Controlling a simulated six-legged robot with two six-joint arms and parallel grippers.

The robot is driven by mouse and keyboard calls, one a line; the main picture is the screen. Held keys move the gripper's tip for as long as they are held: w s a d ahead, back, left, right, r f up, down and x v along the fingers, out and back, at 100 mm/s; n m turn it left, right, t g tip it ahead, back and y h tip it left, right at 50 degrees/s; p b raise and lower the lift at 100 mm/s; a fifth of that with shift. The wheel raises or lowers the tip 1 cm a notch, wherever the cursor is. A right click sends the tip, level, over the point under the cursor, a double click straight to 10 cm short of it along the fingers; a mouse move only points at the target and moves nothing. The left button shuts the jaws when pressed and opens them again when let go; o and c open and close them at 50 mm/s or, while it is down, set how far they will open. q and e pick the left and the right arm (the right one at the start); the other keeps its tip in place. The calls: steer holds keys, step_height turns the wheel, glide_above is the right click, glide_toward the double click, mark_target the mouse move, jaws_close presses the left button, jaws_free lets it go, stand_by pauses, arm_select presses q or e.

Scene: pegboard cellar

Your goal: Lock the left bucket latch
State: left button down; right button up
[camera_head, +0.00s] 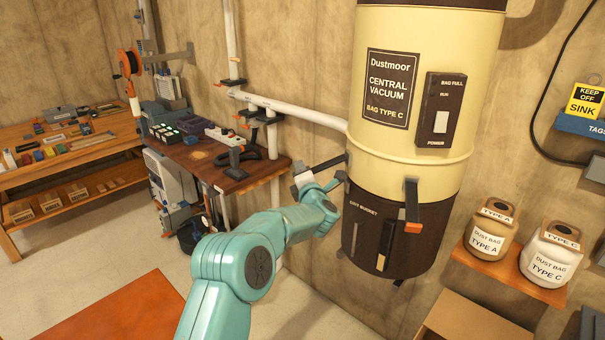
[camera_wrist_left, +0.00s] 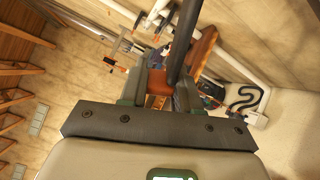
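The cream and brown vacuum canister (camera_head: 423,150) hangs on the wall, with the dark dirt bucket (camera_head: 365,215) at its bottom. The left latch (camera_head: 330,162) is a dark bar sticking out to the left from the canister, raised off its side. My left gripper (camera_head: 315,182) is at the outer end of this latch. In the left wrist view the latch bar (camera_wrist_left: 181,45) runs down to the left gripper's fingers (camera_wrist_left: 162,92), with an orange piece between them. Whether they press on it is unclear. The right latch (camera_head: 411,200) hangs down against the bucket, orange tip lowest. My right gripper is not in view.
A white pipe (camera_head: 300,115) runs along the wall into the canister. A small workbench (camera_head: 235,178) with tools stands behind my left arm. Dust bag jars (camera_head: 487,235) sit on a shelf at right. A wooden surface (camera_head: 465,318) is below the canister.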

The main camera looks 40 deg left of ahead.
arm_select(q)
steer(key=w+d+f+n+b, duration=0.3)
steer(key=f+n+b, duration=0.3)
steer(key=b, duration=0.8)
steer(key=shift+f+n, duration=0.3)
steer(key=shift+n, duration=0.3)
steer(key=shift+w, duration=0.15)
steer(key=c, duration=0.8)
jaws_free()
steer(key=shift+r, duration=0.1)
steer(key=shift+c, duration=0.2)
